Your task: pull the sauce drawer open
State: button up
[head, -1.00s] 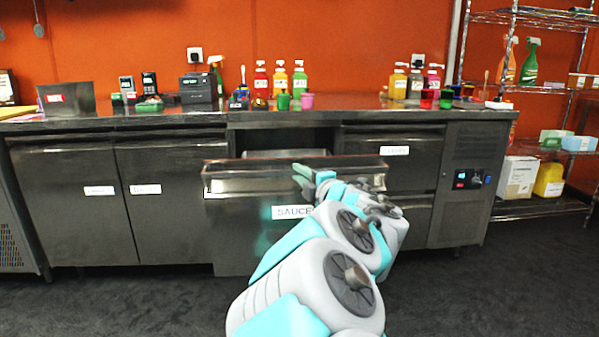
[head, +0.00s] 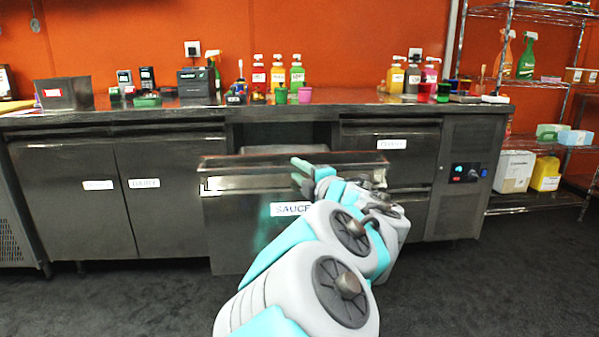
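The sauce drawer (head: 240,235) is a dark steel drawer front with a white label reading SAUCE. It stands out from the counter, and a dark gap with a pale inner part (head: 285,149) shows above and behind its top edge. My gripper (head: 303,172) is at the top edge of the drawer front, right of its middle. Its teal fingertips lie over the lip. My arm covers the lower right of the drawer front. Whether the fingers are closed on the edge cannot be made out.
Two labelled cupboard doors (head: 75,215) are shut on the left. Another labelled drawer (head: 375,160) is shut on the right. Sauce bottles (head: 278,77) and small cups stand on the counter top (head: 170,115). A wire shelf (head: 530,207) stands at the right. Dark floor lies in front.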

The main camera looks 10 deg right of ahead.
jog(key=shift+s, duration=0.1)
jog(key=v, duration=0.7)
jog(key=shift+s+d, duration=0.15)
jog(key=shift+s, duration=0.1)
jog(key=w+d+f+m+g+h+p, duration=0.1)
jog(key=d+f+m+g+h, duration=0.25)
jog(key=f+m+h, duration=0.4)
jog(key=s+f+m+g+h+p, duration=0.1)
jog(key=s+f+m+g+h, duration=0.1)
jog(key=s+f+m+g, duration=0.55)
jog(key=s+d+f+m+g+p, duration=0.1)
jog(key=s+f+m+g, duration=0.15)
jog(key=s, duration=0.75)
jog(key=s+d+f+m+g, duration=0.1)
jog(key=s+f+m+g, duration=0.15)
jog(key=s, duration=0.75)
jog(key=s+a+g+y, duration=0.1)
jog(key=s+a+y, duration=0.1)
jog(key=s, duration=0.5)
jog(key=s+a+m+g+y, duration=0.1)
jog(key=s+a+g+y, duration=0.1)
jog(key=s+a, duration=0.2)
jog(key=s, duration=0.3)
jog(key=shift+s+f+m+p, duration=0.2)
jog(key=shift+s+m+p, duration=0.1)
